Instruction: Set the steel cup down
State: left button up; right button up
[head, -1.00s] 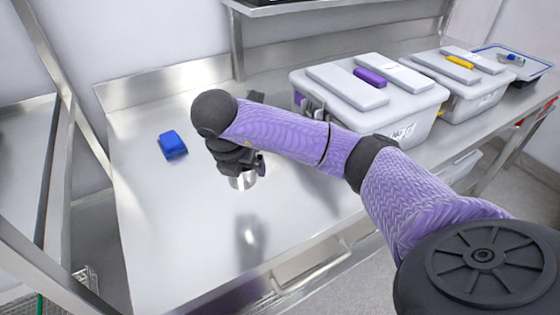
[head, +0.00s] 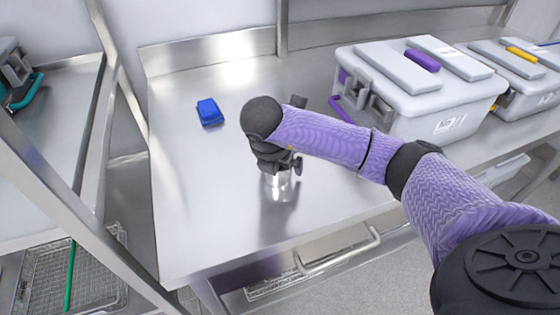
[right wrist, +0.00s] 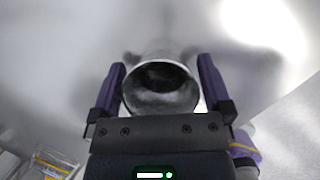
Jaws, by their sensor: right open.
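The steel cup (head: 277,187) is on the bare steel table (head: 215,190), below my right gripper (head: 281,168). Its lower part meets its reflection, so it looks to rest on the table. In the right wrist view the cup (right wrist: 160,88) shows its round open rim between the two fingers of my right gripper (right wrist: 161,65). The fingers are open, with a small gap on each side of the cup. In the head view my right gripper and wrist hide the cup's upper part. My left gripper is not in view.
A blue block-like object (head: 210,112) lies on the table to the left of my gripper. A grey lidded box (head: 425,105) with a purple handle stands at the right, and another grey box (head: 518,85) stands beyond it. The table's front and left areas are clear.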

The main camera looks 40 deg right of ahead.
pick_arm(q)
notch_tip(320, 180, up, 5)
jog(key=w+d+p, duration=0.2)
jog(key=p, duration=0.2)
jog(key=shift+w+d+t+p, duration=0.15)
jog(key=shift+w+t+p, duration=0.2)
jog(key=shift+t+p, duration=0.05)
pick_arm(e)
jog(key=v, duration=1.2)
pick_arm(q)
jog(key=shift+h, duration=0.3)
pick_arm(e)
jog(key=shift+d, duration=0.1)
